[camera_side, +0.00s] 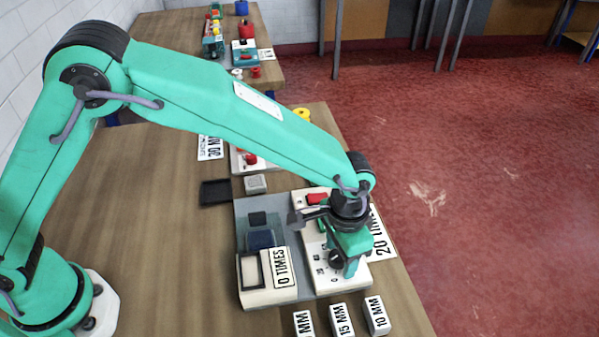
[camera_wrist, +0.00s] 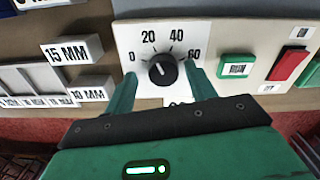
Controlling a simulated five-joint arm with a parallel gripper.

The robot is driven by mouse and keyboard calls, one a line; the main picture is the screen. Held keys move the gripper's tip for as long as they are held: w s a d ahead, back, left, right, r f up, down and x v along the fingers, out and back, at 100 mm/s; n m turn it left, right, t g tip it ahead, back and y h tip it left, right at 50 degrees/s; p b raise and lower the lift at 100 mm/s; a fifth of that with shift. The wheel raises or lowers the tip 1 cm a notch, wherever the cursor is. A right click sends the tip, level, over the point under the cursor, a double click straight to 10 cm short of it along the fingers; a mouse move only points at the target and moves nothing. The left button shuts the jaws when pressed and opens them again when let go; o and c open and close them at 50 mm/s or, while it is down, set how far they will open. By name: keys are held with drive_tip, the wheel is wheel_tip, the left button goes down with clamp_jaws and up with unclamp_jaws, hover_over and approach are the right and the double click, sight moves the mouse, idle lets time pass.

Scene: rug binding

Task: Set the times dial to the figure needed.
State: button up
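The times dial (camera_wrist: 163,70) is a black round knob on a white plate marked 0, 20, 40 and 60. Its pale pointer mark is small, and I cannot tell its exact figure. My gripper (camera_wrist: 162,77) is open, with one green finger on each side of the dial; gaps show between fingers and knob. In the side view my gripper (camera_side: 346,268) points down at the cream control panel (camera_side: 327,281). The machine's label (camera_side: 284,268) reads 0 TIMES. A card (camera_side: 381,236) reading 20 TIMES lies right of the panel, partly behind my arm.
A green button (camera_wrist: 236,67) and a red switch (camera_wrist: 289,64) marked ON and OFF sit right of the dial. Blocks marked 15 MM (camera_side: 342,320) and 10 MM (camera_side: 376,315) stand at the table's front. A dark tray (camera_side: 215,192) lies left of the machine.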

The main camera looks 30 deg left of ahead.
sight(337, 254)
drive_tip(key=shift+a, duration=0.15)
drive_tip(key=shift+r, duration=3.9)
drive_tip(key=shift+w+a+r, duration=0.1)
drive_tip(key=shift+a+r, duration=0.2)
drive_tip(key=s+a+r+n+t+h, duration=0.1)
drive_tip(key=a+r+n, duration=0.1)
drive_tip(key=a+r, duration=0.55)
drive_tip(key=s+a+r+n+t, duration=0.1)
drive_tip(key=a+r, duration=0.3)
drive_tip(key=a, duration=0.7)
drive_tip(key=s+a+r+n+t+y, duration=0.1)
drive_tip(key=s+a+n+t, duration=0.2)
drive_tip(key=s+a, duration=1)
drive_tip(key=shift+s+a+r+n+t, duration=0.2)
drive_tip(key=shift+s+a+n+t, duration=0.15)
drive_tip(key=shift+a, duration=0.85)
